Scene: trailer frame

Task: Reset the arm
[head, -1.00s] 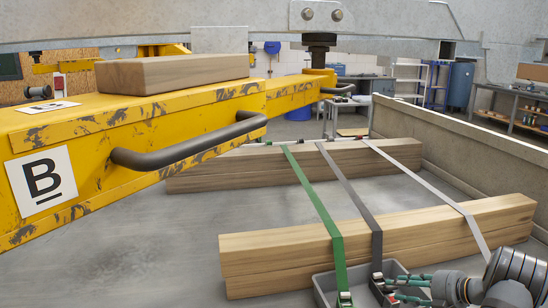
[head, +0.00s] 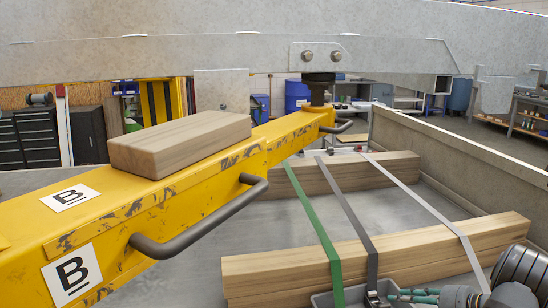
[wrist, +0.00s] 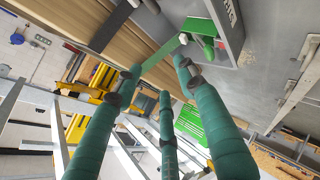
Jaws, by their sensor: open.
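My gripper (head: 412,296) shows at the bottom right of the head view, with its teal fingers pointing left toward the grey tray (head: 326,301). In the wrist view, the teal fingers of my gripper (wrist: 160,78) are spread apart, with nothing held between them. A green strap (head: 318,230) and two grey straps (head: 352,218) (head: 432,210) run over the timber beams. In the wrist view, a green buckle (wrist: 205,28) sits at the tray beyond the fingertips. I cannot tell how far the fingers are from the tray.
A yellow beam (head: 210,165) marked B, with a dark handle (head: 200,217) and a wood block (head: 180,140) on top, crosses the left. Timber beams (head: 470,243) (head: 395,163) lie on the grey bed. A side wall (head: 460,150) bounds the right. A steel rail (head: 240,55) spans the top.

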